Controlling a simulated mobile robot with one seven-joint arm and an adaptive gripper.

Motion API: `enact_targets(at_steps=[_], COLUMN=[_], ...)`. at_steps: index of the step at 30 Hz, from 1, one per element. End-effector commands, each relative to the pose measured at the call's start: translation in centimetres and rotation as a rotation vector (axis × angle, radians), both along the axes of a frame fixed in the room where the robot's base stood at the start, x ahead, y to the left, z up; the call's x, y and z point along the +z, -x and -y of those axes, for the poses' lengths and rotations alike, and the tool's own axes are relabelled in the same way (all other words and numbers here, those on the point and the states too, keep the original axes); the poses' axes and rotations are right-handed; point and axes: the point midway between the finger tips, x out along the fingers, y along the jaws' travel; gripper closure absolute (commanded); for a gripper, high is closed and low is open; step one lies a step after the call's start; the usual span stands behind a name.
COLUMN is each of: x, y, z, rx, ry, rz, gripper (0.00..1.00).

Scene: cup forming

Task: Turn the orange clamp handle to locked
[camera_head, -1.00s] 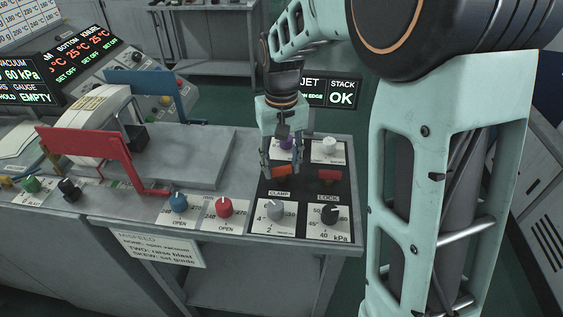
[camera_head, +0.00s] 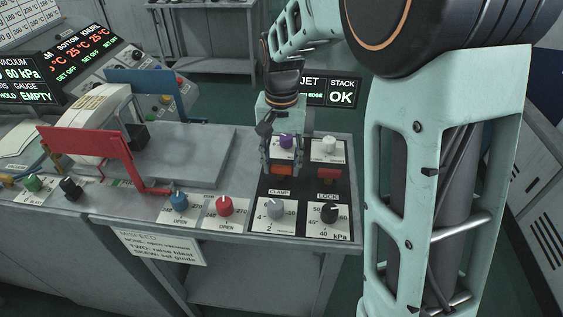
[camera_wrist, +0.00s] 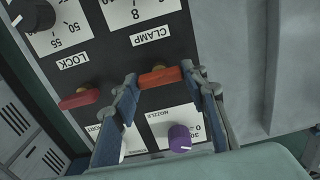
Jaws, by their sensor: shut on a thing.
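The orange clamp handle (camera_head: 282,169) sits on the black control panel above the CLAMP label (camera_head: 279,192). It also shows in the wrist view (camera_wrist: 160,77), lying roughly parallel to the CLAMP label there. My gripper (camera_head: 282,168) is down over it, with one finger at each end of the handle. In the wrist view my gripper (camera_wrist: 160,80) is shut on the handle, with the fingertips close against its ends. Parts of the handle's ends are hidden by the fingers.
The red LOCK handle (camera_head: 327,175) is close on the right. A purple knob (camera_head: 286,141) and a white knob (camera_head: 329,144) stand behind. A grey knob (camera_head: 275,209) and a black knob (camera_head: 329,213) are in front. A red guard frame (camera_head: 90,143) stands farther left.

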Motion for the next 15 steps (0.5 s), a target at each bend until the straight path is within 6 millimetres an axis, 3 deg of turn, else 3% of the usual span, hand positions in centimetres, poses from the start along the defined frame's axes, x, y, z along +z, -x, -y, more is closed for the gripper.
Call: enact_targets(at_steps=[6, 7, 11, 15], x=[0.05, 0.05, 0.05, 0.03], y=[-0.05, -0.05, -0.04, -0.02], z=[0.01, 0.0, 0.01, 0.0], rx=[-0.004, -0.003, -0.002, -0.002], ry=[-0.001, -0.002, -0.001, -0.001], rz=[0.001, 0.001, 0.001, 0.0], gripper=[0.84, 0.58, 0.43, 0.42])
